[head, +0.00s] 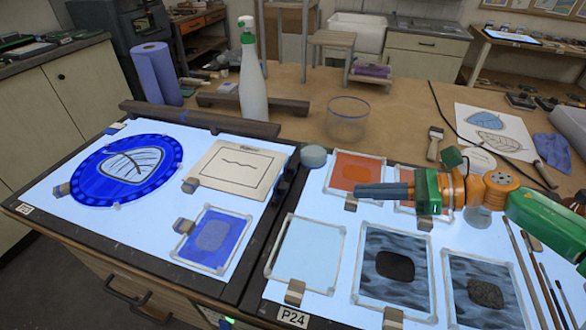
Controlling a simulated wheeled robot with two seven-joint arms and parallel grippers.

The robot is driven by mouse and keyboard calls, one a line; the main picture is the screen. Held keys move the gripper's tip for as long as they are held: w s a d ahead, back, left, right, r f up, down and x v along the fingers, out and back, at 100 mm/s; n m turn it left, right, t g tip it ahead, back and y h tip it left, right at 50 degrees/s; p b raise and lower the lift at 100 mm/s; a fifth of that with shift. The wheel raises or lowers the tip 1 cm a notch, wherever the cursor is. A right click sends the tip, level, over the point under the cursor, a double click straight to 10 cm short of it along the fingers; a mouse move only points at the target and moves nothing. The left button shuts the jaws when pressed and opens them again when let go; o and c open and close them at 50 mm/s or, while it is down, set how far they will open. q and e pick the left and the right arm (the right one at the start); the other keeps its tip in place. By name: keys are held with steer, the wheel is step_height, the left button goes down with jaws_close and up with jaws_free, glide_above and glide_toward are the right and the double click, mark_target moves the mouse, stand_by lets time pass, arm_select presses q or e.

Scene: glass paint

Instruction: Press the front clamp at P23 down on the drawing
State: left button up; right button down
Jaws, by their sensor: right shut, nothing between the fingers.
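My right gripper (362,190) comes in from the right over the panels of the P24 light table (255,290); its fingers are together, empty and pointing left. It is well apart from the left light table (60,220), whose label is too small to read surely. On that table lie a round blue glass with a leaf drawing (133,164), a paper with a squiggle (238,170) and a small blue panel (213,240). Small clamps sit at the left edge of the round glass (62,189), the paper (190,185) and the blue panel (183,226). I cannot tell whether they press down. My left gripper is out of view.
A spray bottle (252,85), a blue roll (157,75) and a clear bowl (347,117) stand behind the tables. Dark bars (200,120) lie along the left table's back edge. Framed panels (395,266) and brushes (530,270) fill the right table.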

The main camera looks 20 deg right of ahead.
mark_target(304, 202)
steer(key=shift+s+d+r, duration=0.1)
steer(key=shift+s+r, duration=0.1)
steer(key=shift+s, duration=0.4)
steer(key=shift+s+r, duration=0.15)
steer(key=shift+s, duration=0.45)
steer(key=shift+w+f, duration=0.15)
steer(key=shift+w, duration=0.15)
steer(key=shift+w+b+x, duration=0.2)
steer(key=shift+b+x, duration=0.2)
steer(key=shift+x, duration=0.85)
steer(key=p+x, duration=0.2)
steer(key=x, duration=0.1)
steer(key=r+p+x, duration=0.1)
steer(key=p+x, duration=0.1)
steer(key=x, duration=0.2)
steer(key=p+x, duration=0.2)
steer(key=x, duration=0.1)
steer(key=shift+w+a+r, duration=0.15)
steer(key=shift+w+a, duration=0.1)
steer(key=shift+a, duration=0.1)
steer(key=shift+w+a+f, duration=0.2)
steer(key=shift+a+f, duration=0.05)
steer(key=shift+a, duration=0.15)
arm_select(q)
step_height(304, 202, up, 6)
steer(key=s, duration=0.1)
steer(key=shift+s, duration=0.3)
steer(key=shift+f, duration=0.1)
arm_select(e)
steer(key=shift+d, duration=0.15)
